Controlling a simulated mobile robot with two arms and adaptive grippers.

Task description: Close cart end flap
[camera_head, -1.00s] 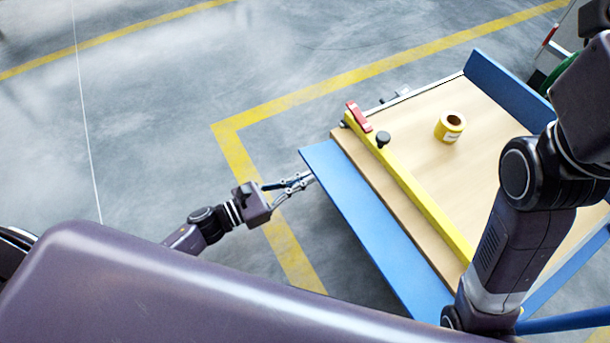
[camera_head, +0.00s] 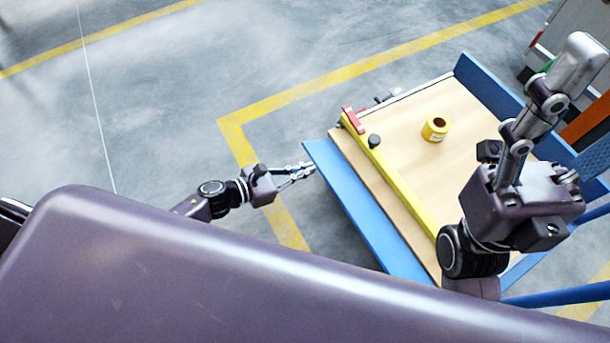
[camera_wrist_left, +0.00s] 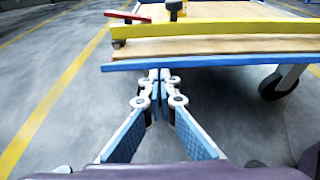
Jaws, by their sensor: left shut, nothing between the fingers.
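The cart's near end flap (camera_head: 365,215) is a long blue panel along the left end of the wooden cart bed (camera_head: 400,125). It lies folded outward, roughly level, and the left wrist view shows its thin edge (camera_wrist_left: 230,62). My left gripper (camera_head: 311,168) is shut and empty at the flap's far outer corner. In the left wrist view its closed fingertips (camera_wrist_left: 159,76) are at or just under the flap edge; I cannot tell whether they touch. My right gripper (camera_head: 590,108) is raised over the cart's right side, fingers spread apart and empty.
A yellow bar (camera_head: 390,175) with a red handle (camera_head: 354,120) lies across the bed near the flap. A yellow tape roll (camera_head: 435,128) stands behind it. The far blue panel (camera_head: 495,90) stands upright. Floor left of the cart is clear. A caster wheel (camera_wrist_left: 280,82) shows below.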

